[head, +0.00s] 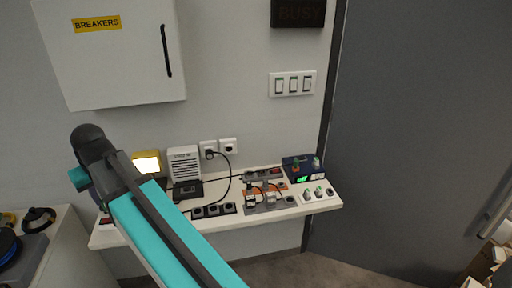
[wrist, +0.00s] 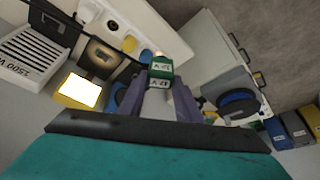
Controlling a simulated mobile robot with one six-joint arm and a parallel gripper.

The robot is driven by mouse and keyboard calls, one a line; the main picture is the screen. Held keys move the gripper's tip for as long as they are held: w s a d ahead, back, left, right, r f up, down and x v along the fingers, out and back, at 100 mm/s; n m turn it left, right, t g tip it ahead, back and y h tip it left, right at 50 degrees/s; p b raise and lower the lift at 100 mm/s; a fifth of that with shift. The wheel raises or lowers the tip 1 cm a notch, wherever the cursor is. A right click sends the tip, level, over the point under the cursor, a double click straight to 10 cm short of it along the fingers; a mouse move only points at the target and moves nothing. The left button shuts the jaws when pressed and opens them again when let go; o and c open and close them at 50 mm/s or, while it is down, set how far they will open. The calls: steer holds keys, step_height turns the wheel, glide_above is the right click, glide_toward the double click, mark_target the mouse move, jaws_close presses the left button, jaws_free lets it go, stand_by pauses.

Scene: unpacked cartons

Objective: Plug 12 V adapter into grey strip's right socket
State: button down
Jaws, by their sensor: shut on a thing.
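My gripper (wrist: 160,105) is shut on a pale adapter (wrist: 156,103) in the wrist view. The adapter's green end carries a white label that looks like "12 V" (wrist: 160,69), seen upside down. In the head view the gripper and adapter are hidden behind my teal arm, at the left. The grey strip (head: 262,209) lies at the front of the white shelf, well to the right of my arm. Two plugs with white labels and dark cables sit in its left and middle parts. Its right socket (head: 290,199) shows as a dark, uncovered opening.
The white shelf (head: 325,205) also bears a black strip (head: 228,208), a white strip (head: 318,194), an orange strip, a dark device with a green display (head: 303,171), a lit yellow lamp (head: 146,163) and a white slatted box (head: 184,165). A breaker cabinet (head: 115,65) hangs above.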

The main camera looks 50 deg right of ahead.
steer(key=shift+a+r, duration=0.1)
steer(key=shift+a, duration=0.2)
steer(key=shift+w, duration=0.1)
steer(key=shift+a, duration=0.1)
